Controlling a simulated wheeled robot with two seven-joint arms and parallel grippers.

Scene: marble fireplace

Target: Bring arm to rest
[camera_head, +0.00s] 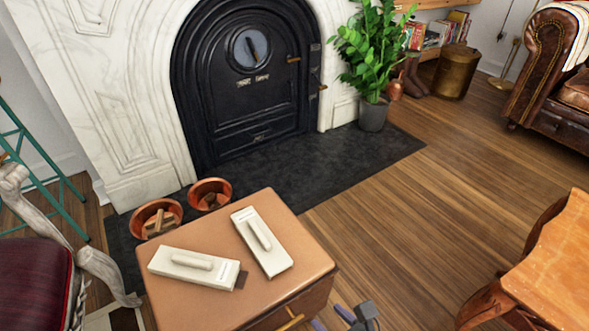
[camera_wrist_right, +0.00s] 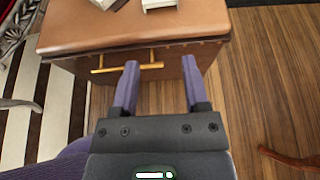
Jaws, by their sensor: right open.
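My right gripper (camera_head: 331,319) is at the bottom edge of the head view, partly cut off. It is beside the front of a brown leather-topped chest (camera_head: 190,308). In the right wrist view, my right gripper (camera_wrist_right: 160,63) has its two purple fingers spread apart with nothing between them. Ahead of the fingers in that view are the chest front (camera_wrist_right: 75,72) and its brass handle (camera_wrist_right: 110,69). My left gripper is not in view.
Two white blocks with raised grips, one left (camera_head: 180,276) and one right (camera_head: 272,262), lie on the chest. Copper bowls (camera_head: 222,184) stand behind it. An orange wooden table (camera_head: 555,265) is at right, an armchair (camera_head: 35,270) at left.

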